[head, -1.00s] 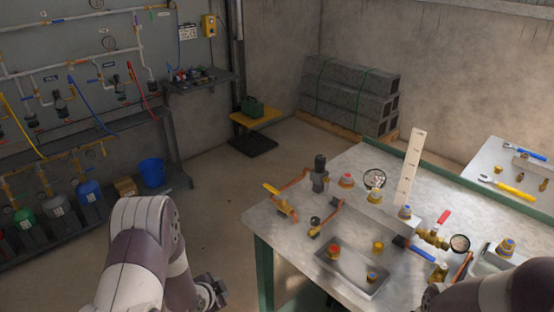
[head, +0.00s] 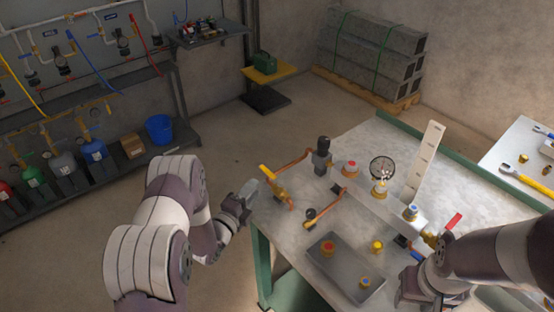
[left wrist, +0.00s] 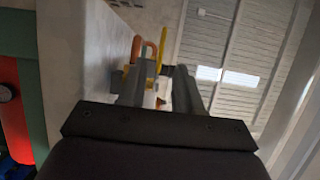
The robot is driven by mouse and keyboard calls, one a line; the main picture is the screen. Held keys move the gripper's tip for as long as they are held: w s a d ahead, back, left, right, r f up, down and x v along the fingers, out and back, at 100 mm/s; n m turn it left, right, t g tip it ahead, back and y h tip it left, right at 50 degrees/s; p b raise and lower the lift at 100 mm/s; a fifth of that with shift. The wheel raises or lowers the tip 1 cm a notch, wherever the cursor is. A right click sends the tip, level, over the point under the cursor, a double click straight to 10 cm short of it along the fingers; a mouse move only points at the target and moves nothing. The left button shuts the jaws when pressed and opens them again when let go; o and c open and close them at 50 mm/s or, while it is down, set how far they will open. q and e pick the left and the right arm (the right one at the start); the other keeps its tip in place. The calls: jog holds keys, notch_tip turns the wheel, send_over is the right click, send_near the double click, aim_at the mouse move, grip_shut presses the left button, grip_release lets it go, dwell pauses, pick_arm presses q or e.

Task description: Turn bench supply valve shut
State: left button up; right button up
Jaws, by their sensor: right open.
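A valve with a yellow lever (head: 268,173) sits at the left edge of the bench, joined to a copper pipe (head: 294,160). My left gripper (head: 249,188) is just left of this valve, beside the bench edge. In the left wrist view, the yellow lever (left wrist: 162,48) shows beyond the fingers of my left gripper (left wrist: 158,88). The fingers stand apart, with a gap between them; contact with the lever cannot be told. A second valve has a red lever (head: 453,221) on the right. My right gripper (head: 428,293) is open low at the bench's right part, partly hidden by its arm.
The bench (head: 296,222) carries a grey tray (head: 346,272) with fittings, a round gauge (head: 382,167) and a tall pale plate (head: 424,160). Gas cylinders and a blue bucket (head: 159,129) stand at the left. Floor left of the bench is clear.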

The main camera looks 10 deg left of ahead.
aim_at(266, 173)
pick_arm(q)
jog(key=x, duration=0.3)
jog(key=shift+w+d+r+p, duration=0.15)
jog(key=shift+w+r+p, duration=0.05)
jog(key=shift+r+p, duration=0.15)
jog(key=x, duration=0.7)
jog(key=shift+f+p, duration=0.3)
jog(key=shift+p, duration=0.05)
jog(key=shift+w+r, duration=0.1)
jog(key=shift+w, duration=0.05)
pick_arm(e)
jog(key=shift+s+a+r, duration=0.1)
jog(key=shift+s+r, duration=0.2)
jog(key=shift+r, duration=0.6)
pick_arm(q)
jog(key=shift+c, duration=0.3)
grip_shut()
